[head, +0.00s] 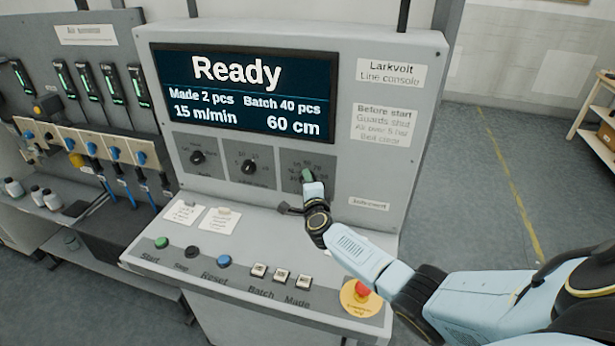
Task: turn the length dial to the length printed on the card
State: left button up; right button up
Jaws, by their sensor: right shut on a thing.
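My right gripper (309,188) reaches the rightmost of three dial panels on the grey console and is shut on the green-tinted length dial (307,174). The gripper and hand hide much of that dial and part of its scale. The screen (245,92) reads "Ready", "Made 2 pcs", "Batch 40 pcs", "15 m/min" and "60 cm". Two white cards, a left card (181,212) and a right card (219,220), lie on the sloped desk; their print is too small to read. My left gripper is not in view.
Two black dials, the left (197,157) and the middle (248,167), sit beside the length dial. The desk has a green Start button (162,242), black and blue buttons, white switches and a red emergency stop (362,289) close beneath my right arm. Floor at right is clear.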

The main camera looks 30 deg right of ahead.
jog(key=shift+f, duration=0.1)
dwell(0.4)
jog(key=o, duration=1)
jog(key=p+v, duration=0.1)
jog(key=v, duration=1.2)
jog(key=shift+s+a, duration=0.1)
jog(key=shift+s, duration=0.15)
